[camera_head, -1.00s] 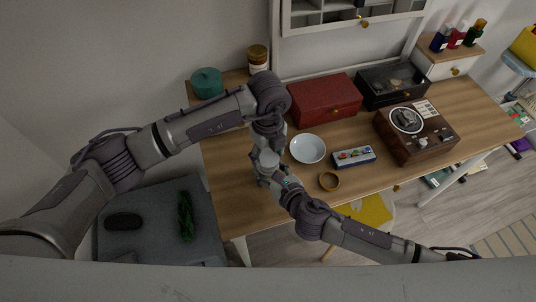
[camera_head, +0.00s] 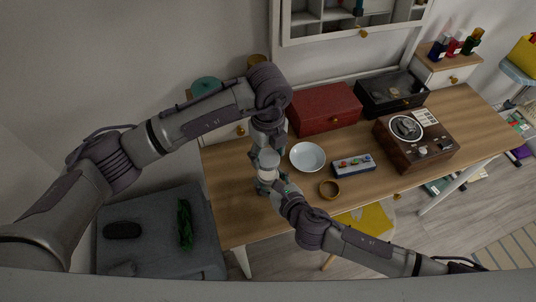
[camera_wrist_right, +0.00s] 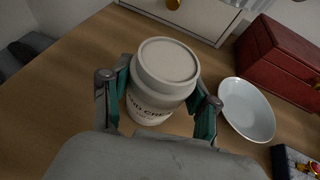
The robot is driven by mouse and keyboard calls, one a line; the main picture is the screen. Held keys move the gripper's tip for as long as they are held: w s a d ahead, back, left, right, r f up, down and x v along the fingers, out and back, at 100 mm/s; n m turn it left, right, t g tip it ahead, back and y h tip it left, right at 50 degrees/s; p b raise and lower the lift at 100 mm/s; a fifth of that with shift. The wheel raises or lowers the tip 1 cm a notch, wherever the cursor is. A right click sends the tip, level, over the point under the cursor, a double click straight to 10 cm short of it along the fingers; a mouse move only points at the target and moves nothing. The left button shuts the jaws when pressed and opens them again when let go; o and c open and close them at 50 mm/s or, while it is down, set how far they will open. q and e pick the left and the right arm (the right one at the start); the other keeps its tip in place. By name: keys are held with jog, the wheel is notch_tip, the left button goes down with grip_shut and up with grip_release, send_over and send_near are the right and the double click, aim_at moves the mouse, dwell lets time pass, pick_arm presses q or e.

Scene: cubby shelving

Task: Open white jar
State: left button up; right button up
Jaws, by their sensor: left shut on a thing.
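The white jar (camera_wrist_right: 155,105) stands upright in the right wrist view, with dark lettering on its side and a round, flat pale top. In the head view the jar (camera_head: 267,175) is partly covered by my grippers. My right gripper (camera_wrist_right: 160,103) has one finger on each side of it; whether the pads press on it is unclear. My left gripper (camera_head: 267,152) points down from above, its fingers around a pale round piece (camera_head: 268,158) at the jar's top. I cannot tell if this piece is separate from the jar. My left gripper does not show in the right wrist view.
A white bowl (camera_head: 307,156), a small brown ring-shaped dish (camera_head: 329,188) and a blue box (camera_head: 354,165) lie to the right. A red box (camera_head: 325,108), a black case (camera_head: 391,89) and a brown player (camera_head: 414,140) stand farther off. The table front (camera_head: 235,215) is bare.

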jog(key=o, duration=0.5)
jog(key=shift+d, duration=0.1)
